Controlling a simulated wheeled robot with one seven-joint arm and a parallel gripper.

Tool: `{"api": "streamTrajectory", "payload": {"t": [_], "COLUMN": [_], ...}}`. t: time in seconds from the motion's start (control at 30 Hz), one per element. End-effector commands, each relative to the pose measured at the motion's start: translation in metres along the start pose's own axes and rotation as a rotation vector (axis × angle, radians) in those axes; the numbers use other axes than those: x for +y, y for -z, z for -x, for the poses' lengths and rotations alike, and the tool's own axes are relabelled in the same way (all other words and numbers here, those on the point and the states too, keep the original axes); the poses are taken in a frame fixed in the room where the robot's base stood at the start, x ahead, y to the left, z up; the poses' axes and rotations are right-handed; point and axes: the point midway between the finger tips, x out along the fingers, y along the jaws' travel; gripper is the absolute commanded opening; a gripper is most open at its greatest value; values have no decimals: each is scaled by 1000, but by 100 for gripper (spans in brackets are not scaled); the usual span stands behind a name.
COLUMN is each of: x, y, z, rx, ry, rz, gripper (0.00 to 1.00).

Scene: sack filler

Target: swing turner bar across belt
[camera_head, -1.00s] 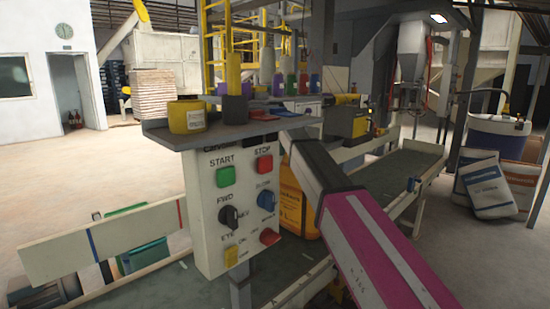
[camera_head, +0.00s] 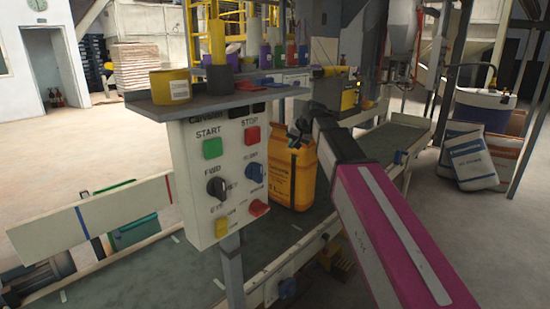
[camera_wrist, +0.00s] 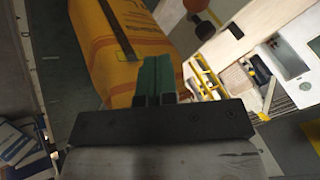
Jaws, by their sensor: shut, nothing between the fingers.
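The turner bar seems to be the long pale board (camera_head: 90,218) with a blue and a red band, at the left in the head view. It stands on edge by the near stretch of the dark belt (camera_head: 190,270); I cannot tell how far it reaches over it. An orange sack (camera_head: 303,178) stands upright on the belt behind the control panel. My gripper (camera_head: 298,132) is beside the sack's top in the head view. In the wrist view its green fingers (camera_wrist: 155,75) are together and empty, close to the orange sack (camera_wrist: 120,45); contact is unclear.
The control panel (camera_head: 228,180) on its post stands between the bar and the sack, with knobs and buttons facing me. A shelf (camera_head: 215,100) above it carries a yellow tub (camera_head: 170,87). White sacks (camera_head: 480,160) lie at the right. The floor at the far left is open.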

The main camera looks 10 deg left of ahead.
Motion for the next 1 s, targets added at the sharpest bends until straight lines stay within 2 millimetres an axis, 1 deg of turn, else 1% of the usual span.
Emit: {"api": "streamTrajectory", "payload": {"t": [0.07,0.17,0.27,0.67,0.7,0.8,1.0], "x": [0,0,0,0,-8,-19,-31], "y": [0,1,1,1,1,0,-2], "z": [-4,-15,-31,-104,-106,-113,-121], "rx": [4,1,1,-1,0,1,1], "ry": [3,2,2,0,2,1,1], "rz": [-6,-5,-3,-2,1,1,0], "gripper": [0,0,0,0,0,0,0]}}
